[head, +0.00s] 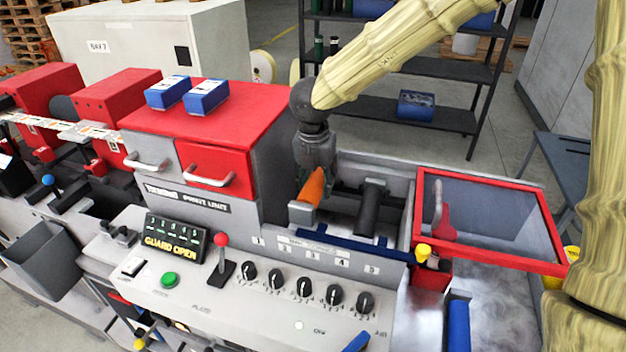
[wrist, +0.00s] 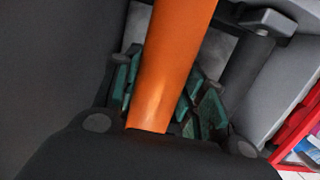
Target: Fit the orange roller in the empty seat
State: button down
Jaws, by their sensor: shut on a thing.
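The orange roller (head: 313,188) is in my gripper (head: 313,168), at the left end of the open roller bay (head: 403,187) in the head view. It is tilted there, and its near end is by a grey block. In the wrist view the orange roller (wrist: 172,65) runs from the top edge down between the green finger pads of my gripper (wrist: 165,100). A black roller (head: 370,208) lies in the bay to the right. The empty seat cannot be made out clearly; my gripper and the bay's front wall hide part of the bay, and I cannot tell whether the roller touches a seat.
The grey-red cabinet (head: 270,155) stands close on the left of my gripper. A red-framed guard (head: 490,258) is open on the right. A dark blue bar (head: 352,243) runs along the bay's front, above numbers 1 to 5. The panel display (head: 173,240) reads "GUARD OPEN".

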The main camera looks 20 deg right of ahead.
jog(key=shift+f+b, duration=2.1)
jog(key=shift+f, duration=0.85)
jog(key=shift+f, duration=0.25)
jog(key=c, duration=0.8)
grip_release()
jog(key=shift+o, duration=0.2)
